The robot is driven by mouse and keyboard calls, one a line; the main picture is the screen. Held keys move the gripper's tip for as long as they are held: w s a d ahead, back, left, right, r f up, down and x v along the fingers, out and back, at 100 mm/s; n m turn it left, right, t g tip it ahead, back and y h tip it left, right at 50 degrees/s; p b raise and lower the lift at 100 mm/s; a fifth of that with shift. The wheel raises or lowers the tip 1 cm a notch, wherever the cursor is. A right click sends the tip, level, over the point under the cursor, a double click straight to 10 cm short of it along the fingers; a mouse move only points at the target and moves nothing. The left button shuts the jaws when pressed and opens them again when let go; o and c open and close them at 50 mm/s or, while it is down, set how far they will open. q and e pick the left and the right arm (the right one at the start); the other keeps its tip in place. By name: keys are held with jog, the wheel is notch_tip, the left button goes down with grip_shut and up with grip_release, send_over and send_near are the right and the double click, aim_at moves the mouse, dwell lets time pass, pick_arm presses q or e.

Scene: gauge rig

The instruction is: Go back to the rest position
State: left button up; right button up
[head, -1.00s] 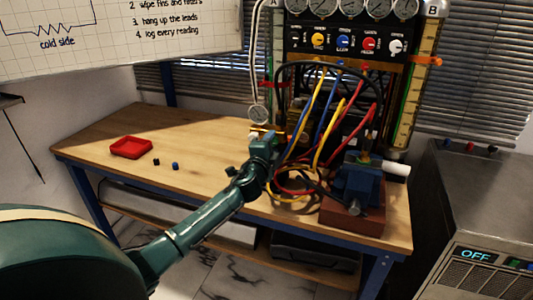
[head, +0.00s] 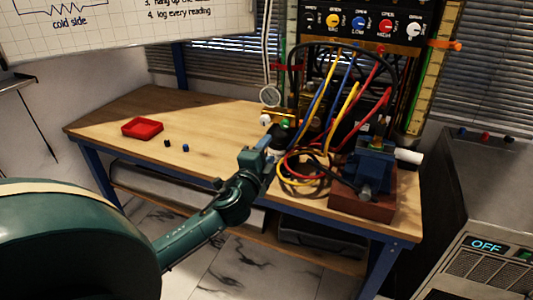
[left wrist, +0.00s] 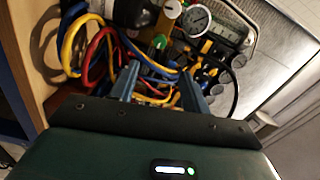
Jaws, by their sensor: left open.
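My left gripper (head: 268,156) is in front of the workbench (head: 215,120), near its front edge and just left of the coiled hoses. In the left wrist view its two blue fingers (left wrist: 160,88) stand apart with a gap between them. No held object shows between them; hoses, a green knob and a gauge appear beyond the gap. My right gripper is in neither view.
Yellow, blue, red and black hoses (head: 345,95) hang from the gauge panel (head: 365,22) onto the bench. A blue vise (head: 368,165) stands at the front right. A red tray (head: 142,128) and two small caps (head: 186,149) lie at left. A grey unit (head: 480,210) stands right.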

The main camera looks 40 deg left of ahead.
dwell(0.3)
pick_arm(q)
jog(key=s+d+f+n+g+h+p, duration=0.1)
jog(key=s+d+f+n+g+h, duration=0.1)
jog(key=s+d+f, duration=0.3)
jog(key=s+d+f+n+g+h+p, duration=0.1)
jog(key=s+d+f+g+h, duration=0.15)
jog(key=d+f, duration=0.4)
jog(key=s+d+f+n+g+h, duration=0.1)
jog(key=s+d+f+n+h, duration=0.1)
jog(key=s, duration=0.5)
jog(key=s+d+f+n+g+h, duration=0.1)
jog(key=s+d+f+n+h, duration=0.1)
jog(key=s+d+f+n, duration=0.3)
jog(key=s+d+f, duration=0.1)
jog(key=s+d, duration=0.1)
jog(key=d, duration=0.1)
jog(key=shift+s+d+f+p, duration=0.2)
jog(key=shift+s+d+p, duration=0.15)
jog(key=shift+d+p, duration=0.05)
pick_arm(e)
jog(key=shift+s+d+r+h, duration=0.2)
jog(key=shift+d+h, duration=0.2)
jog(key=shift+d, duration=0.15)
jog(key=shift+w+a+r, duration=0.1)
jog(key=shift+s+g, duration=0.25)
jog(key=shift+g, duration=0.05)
